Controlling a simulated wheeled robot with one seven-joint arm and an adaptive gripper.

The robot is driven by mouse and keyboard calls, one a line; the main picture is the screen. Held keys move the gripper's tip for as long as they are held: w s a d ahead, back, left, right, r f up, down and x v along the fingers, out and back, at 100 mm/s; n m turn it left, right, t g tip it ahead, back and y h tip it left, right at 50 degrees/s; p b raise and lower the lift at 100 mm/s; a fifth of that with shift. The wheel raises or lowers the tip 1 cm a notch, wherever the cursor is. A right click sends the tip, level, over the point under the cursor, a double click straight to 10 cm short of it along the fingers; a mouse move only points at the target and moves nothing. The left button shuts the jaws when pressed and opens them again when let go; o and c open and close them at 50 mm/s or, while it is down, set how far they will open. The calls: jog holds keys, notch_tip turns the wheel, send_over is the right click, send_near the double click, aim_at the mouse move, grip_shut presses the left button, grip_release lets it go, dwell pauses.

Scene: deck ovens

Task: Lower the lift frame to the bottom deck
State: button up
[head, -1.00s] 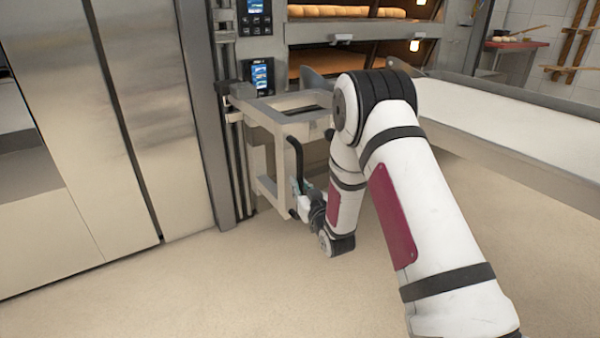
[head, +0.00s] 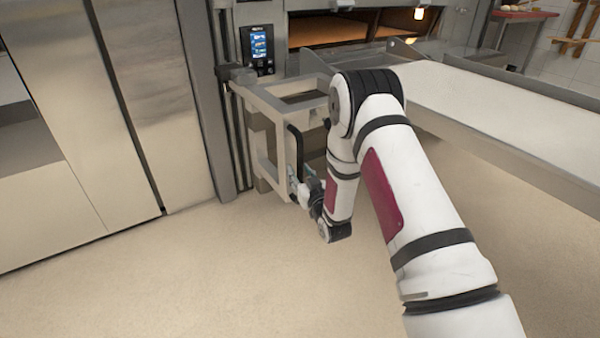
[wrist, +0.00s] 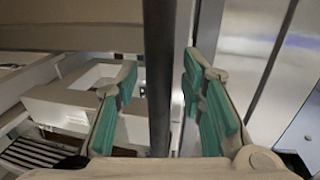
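The lift frame (head: 262,101) is a pale grey box-like frame on a vertical rail at the left of the ovens. Its top is below the lower control panel, near the level of the long white loading surface (head: 480,100). A black bar handle (head: 294,150) stands upright on its front; in the wrist view the handle (wrist: 160,80) runs between the fingers. My gripper (head: 299,182) is at the handle's lower part. The bottom deck is not clearly visible.
Steel cabinet doors (head: 100,110) stand at the left. The control panel (head: 260,48) and a lit oven deck (head: 330,30) are above the frame. The loading surface extends to the right of my arm. The beige floor (head: 150,270) in front is clear.

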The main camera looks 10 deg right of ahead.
jog(key=s+d, duration=0.1)
jog(key=s, duration=1.1)
jog(key=shift+d, duration=0.2)
